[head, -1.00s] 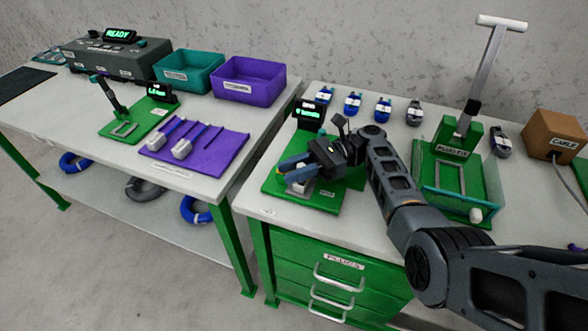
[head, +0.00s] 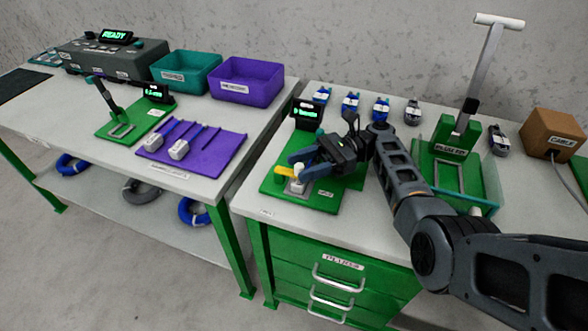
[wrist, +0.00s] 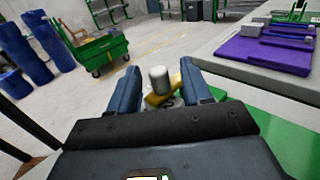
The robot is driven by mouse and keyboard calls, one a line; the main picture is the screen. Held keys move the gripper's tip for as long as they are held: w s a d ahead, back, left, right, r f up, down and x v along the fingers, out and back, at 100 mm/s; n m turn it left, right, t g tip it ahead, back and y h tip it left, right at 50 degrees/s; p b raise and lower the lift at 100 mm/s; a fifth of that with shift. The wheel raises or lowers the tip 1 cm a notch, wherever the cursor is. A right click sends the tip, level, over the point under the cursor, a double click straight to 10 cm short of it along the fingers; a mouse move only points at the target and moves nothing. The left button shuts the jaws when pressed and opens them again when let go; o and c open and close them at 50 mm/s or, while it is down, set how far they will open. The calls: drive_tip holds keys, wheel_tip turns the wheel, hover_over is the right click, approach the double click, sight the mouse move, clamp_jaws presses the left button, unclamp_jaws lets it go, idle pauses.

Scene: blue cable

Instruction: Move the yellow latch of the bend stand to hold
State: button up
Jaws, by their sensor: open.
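The bend stand is a green plate (head: 328,200) with a small display at its back, on the right bench. Its yellow latch (head: 284,171) sticks out to the left in the head view. A pale rounded knob (head: 298,168) stands beside it. My gripper (head: 300,162) is over the stand with its fingers around the latch area. In the wrist view the open fingers stand on both sides of the pale knob (wrist: 159,79) and the yellow latch (wrist: 172,97). I cannot tell whether a finger touches the latch. The latch's inner end is partly hidden.
A green press (head: 455,150) with a tall lever stands to the right, near a cardboard box (head: 550,132). Several blue and grey plugs (head: 351,104) lie behind my gripper. The left bench holds a purple board (head: 190,146) and two bins. A gap separates the benches.

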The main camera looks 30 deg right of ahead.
drive_tip(key=shift+s+d, duration=0.15)
drive_tip(key=shift+d, duration=2.15)
